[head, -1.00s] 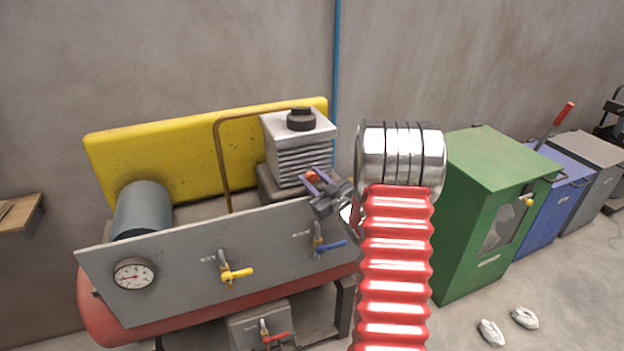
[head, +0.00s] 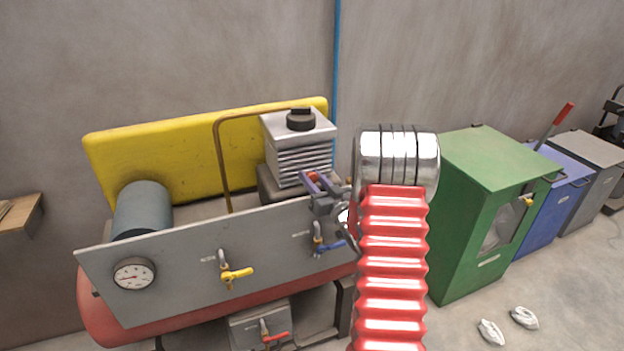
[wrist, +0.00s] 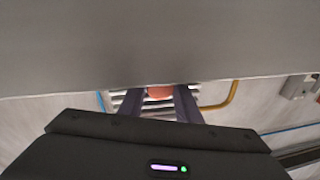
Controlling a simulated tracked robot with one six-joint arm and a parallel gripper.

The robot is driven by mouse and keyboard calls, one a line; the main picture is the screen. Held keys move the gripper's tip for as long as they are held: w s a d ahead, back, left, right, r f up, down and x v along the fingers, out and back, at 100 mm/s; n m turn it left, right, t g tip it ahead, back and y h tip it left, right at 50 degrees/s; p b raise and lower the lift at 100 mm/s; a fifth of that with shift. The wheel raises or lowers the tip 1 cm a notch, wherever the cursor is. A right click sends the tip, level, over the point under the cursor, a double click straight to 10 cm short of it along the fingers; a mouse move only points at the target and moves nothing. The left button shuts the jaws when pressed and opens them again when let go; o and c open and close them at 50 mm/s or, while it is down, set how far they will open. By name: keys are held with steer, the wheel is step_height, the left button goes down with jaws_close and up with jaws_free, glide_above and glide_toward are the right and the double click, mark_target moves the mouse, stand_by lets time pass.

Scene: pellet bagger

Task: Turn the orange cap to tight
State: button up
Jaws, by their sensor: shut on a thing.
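The orange cap (head: 313,176) is a small orange-red piece beside the grey finned block on the machine, mostly hidden by my gripper in the head view. My gripper (head: 311,181) is shut on the cap, with its purple-grey fingers on either side of it. In the wrist view the cap (wrist: 159,91) shows as an orange sliver between the two fingers (wrist: 160,101). The cap's lower part and any tight mark are hidden.
The grey front panel (head: 180,270) carries a gauge (head: 134,274), a yellow-handled valve (head: 236,274) and a blue-handled valve (head: 331,247) just below my gripper. The finned block (head: 300,150) and a copper pipe (head: 221,160) stand behind. A green cabinet (head: 480,200) stands to the right.

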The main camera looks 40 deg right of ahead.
steer(key=shift+a+f, duration=0.15)
steer(key=o, duration=0.6)
steer(key=shift+o, duration=0.9)
steer(key=s+a+f, duration=0.1)
steer(key=s, duration=1.2)
steer(key=shift+s+a, duration=0.25)
steer(key=shift+s, duration=0.1)
